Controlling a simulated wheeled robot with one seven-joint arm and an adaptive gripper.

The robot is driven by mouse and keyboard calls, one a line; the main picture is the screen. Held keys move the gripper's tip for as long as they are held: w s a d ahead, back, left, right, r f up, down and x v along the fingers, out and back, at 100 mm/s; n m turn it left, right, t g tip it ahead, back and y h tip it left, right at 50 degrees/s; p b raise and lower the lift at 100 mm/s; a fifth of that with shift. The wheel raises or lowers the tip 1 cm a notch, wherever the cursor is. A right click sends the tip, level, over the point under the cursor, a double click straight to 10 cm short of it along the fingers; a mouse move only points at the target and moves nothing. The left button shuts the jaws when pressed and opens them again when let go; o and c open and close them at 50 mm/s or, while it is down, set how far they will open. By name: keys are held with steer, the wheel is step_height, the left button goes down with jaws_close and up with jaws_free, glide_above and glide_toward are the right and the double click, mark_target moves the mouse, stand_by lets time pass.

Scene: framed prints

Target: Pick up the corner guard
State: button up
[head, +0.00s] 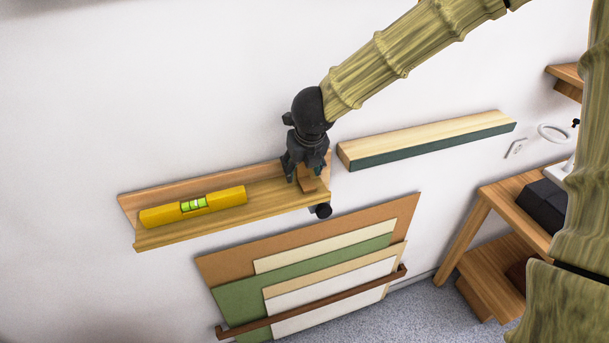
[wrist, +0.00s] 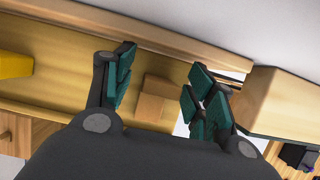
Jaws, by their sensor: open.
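The corner guard appears to be the small brown cardboard-like piece (head: 308,184) at the right end of the wooden picture ledge (head: 268,201). In the wrist view it (wrist: 154,98) shows as two brown faces meeting at an edge, resting on the ledge. My gripper (head: 306,174) is over that end of the ledge, pointing down. In the wrist view my gripper (wrist: 162,72) is open, with one dark green padded finger on each side of the guard. A gap shows on both sides. The guard's lower part is hidden by the gripper body.
A yellow spirit level (head: 193,206) lies on the ledge's left part. A second ledge (head: 430,140) is on the wall to the right. Below, several boards (head: 225,267) stand behind a brown rail (head: 310,304). A wooden table (head: 492,205) stands at the right.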

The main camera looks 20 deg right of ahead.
mark_target(304, 178)
steer(key=c, duration=0.9)
steer(key=shift+s+r, duration=0.1)
steer(key=shift+s+r+b, duration=0.1)
steer(key=shift+r+b, duration=0.1)
steer(key=shift+b, duration=0.35)
steer(key=r, duration=0.2)
steer(key=r+b, duration=0.1)
steer(key=r, duration=0.3)
steer(key=shift+s+r, duration=0.1)
steer(key=shift+s, duration=0.25)
steer(key=s+b, duration=0.3)
steer(key=s, duration=0.3)
steer(key=s+b, duration=0.4)
steer(key=s, duration=0.2)
steer(key=s+b, duration=0.3)
steer(key=s, duration=0.3)
steer(key=shift+s+d, duration=0.35)
